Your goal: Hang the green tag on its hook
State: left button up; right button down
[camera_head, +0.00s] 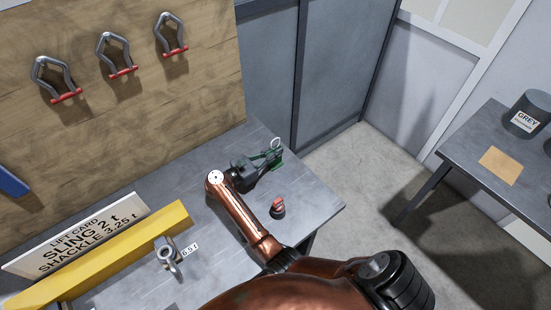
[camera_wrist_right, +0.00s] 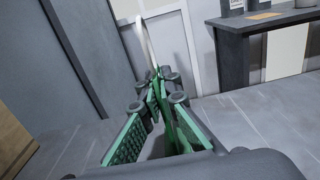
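My right gripper (camera_head: 262,163) reaches over the far right part of the grey bench. In the right wrist view its fingertips (camera_wrist_right: 154,96) are closed together, with green pads on the inner faces. The green tag (camera_wrist_right: 174,130) appears as a thin green plate between the fingers, with a pale loop (camera_wrist_right: 146,44) rising above the tips. In the head view the tag (camera_head: 276,162) shows as green at the gripper's far end, with the loop (camera_head: 274,143) above it. Much of the tag is hidden by the fingers. I cannot make out its hook. My left gripper is out of view.
Several shackles with red pins, such as one (camera_head: 116,57), hang on the wooden board (camera_head: 200,90). A small red-and-dark piece (camera_head: 278,207) stands on the bench (camera_head: 315,205). A yellow bar (camera_head: 110,250), lift card (camera_head: 85,235) and grey shackle (camera_head: 168,256) are at left.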

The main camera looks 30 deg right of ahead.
jog(key=shift+r, duration=0.55)
jog(key=shift+r+p, duration=2.05)
jog(key=shift+r, duration=2.45)
jog(key=shift+d+f, duration=0.1)
